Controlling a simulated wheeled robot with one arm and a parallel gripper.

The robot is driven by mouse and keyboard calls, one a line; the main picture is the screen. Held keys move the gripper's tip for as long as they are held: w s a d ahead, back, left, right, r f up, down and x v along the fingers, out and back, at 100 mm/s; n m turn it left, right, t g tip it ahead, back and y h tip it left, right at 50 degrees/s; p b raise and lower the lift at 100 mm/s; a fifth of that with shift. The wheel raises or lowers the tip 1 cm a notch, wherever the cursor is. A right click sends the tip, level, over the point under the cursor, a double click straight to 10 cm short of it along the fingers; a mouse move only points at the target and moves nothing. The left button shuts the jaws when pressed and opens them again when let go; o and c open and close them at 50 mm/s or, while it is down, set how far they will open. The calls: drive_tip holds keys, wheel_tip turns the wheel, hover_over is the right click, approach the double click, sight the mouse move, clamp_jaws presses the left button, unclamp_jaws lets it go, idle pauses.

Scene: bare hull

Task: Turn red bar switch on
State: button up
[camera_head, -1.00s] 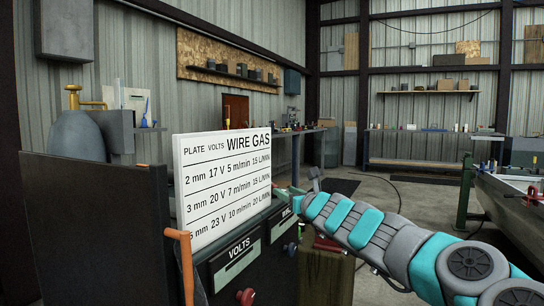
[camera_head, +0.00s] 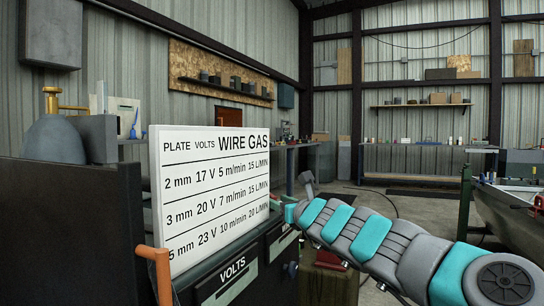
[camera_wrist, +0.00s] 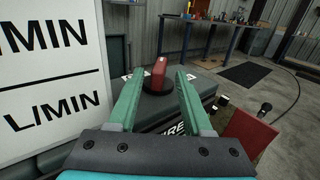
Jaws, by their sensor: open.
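The red bar switch (camera_wrist: 157,74) stands on a dark round base on top of the dark machine box (camera_wrist: 207,82) in the wrist view. My gripper (camera_wrist: 160,77) is open, with its two green fingers pointing toward the switch. The switch appears between the fingertips, and I cannot tell whether either finger touches it. In the head view my gripper (camera_head: 284,207) reaches in from the right, just beside the white sign, and only a small red piece shows near its tip.
The white settings sign (camera_head: 212,195) stands upright close left of my gripper. A dark panel (camera_head: 70,225) with an orange handle (camera_head: 160,270) is at left. A VOLTS front panel (camera_head: 230,280) lies below the sign. Open floor is behind at right.

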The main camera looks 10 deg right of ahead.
sight(271, 194)
drive_tip(key=p+x, duration=0.1)
drive_tip(key=x, duration=0.3)
drive_tip(key=shift+w+r, duration=0.1)
drive_tip(key=shift+w, duration=0.15)
drive_tip(key=shift+w+a+r+p, duration=0.15)
drive_tip(key=shift+r+p, duration=0.15)
drive_tip(key=shift+p, duration=0.45)
drive_tip(key=shift+n+y+p, duration=0.4)
drive_tip(key=shift+y+p, duration=0.2)
drive_tip(key=shift+p, duration=0.5)
drive_tip(key=shift+n+g+y+p, duration=0.3)
drive_tip(key=shift+g+y+p, duration=0.1)
drive_tip(key=shift+p, duration=0.6)
